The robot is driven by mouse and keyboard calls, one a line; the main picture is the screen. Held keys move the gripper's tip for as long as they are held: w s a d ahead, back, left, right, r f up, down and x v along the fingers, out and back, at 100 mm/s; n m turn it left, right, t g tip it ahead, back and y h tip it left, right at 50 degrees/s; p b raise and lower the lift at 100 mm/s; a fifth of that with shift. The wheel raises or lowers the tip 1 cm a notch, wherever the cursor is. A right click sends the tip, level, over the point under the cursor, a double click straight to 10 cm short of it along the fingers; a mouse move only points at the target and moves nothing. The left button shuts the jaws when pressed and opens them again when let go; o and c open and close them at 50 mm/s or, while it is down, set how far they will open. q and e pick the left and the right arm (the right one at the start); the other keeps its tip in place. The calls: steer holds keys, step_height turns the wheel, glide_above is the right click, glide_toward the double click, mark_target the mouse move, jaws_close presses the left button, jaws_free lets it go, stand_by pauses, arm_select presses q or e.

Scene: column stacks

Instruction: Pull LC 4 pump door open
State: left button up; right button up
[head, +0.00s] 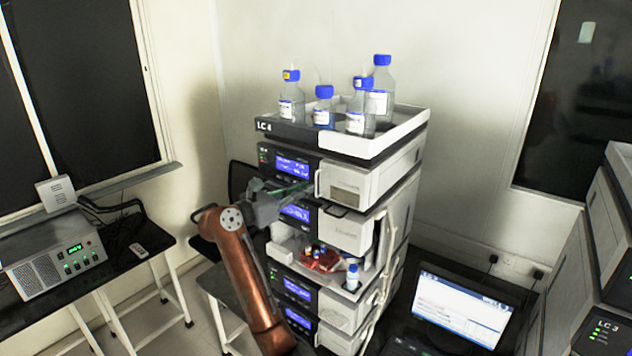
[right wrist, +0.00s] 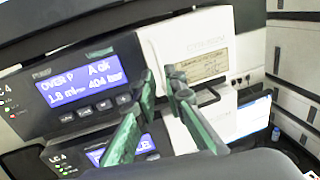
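The LC 4 pump is the module with a blue display (head: 292,167) under the bottle tray marked LC 4. Its white door (head: 362,180) looks shut, with a pale upright handle (head: 318,183) at its left edge. My right gripper (head: 303,188) is just left of that handle. In the right wrist view, the display (right wrist: 78,84) reads "OVER P", and the door (right wrist: 195,50) is to its right. The green fingers of my right gripper (right wrist: 162,82) are apart in front of the door's left edge. Whether they touch the handle is unclear. My left gripper is not in view.
Several blue-capped bottles (head: 324,106) stand in the top tray (head: 345,143). A laptop (head: 462,305) is to the right, and the LC 3 stack (head: 605,330) is at the far right. A power supply box (head: 52,260) is left.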

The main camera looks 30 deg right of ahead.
mark_target(316, 193)
steer(key=d, duration=0.2)
steer(key=w+d+p, duration=0.1)
steer(key=d, duration=0.1)
steer(key=shift+d+p, duration=0.3)
jaws_close()
steer(key=shift+s, duration=0.1)
stand_by(0.4)
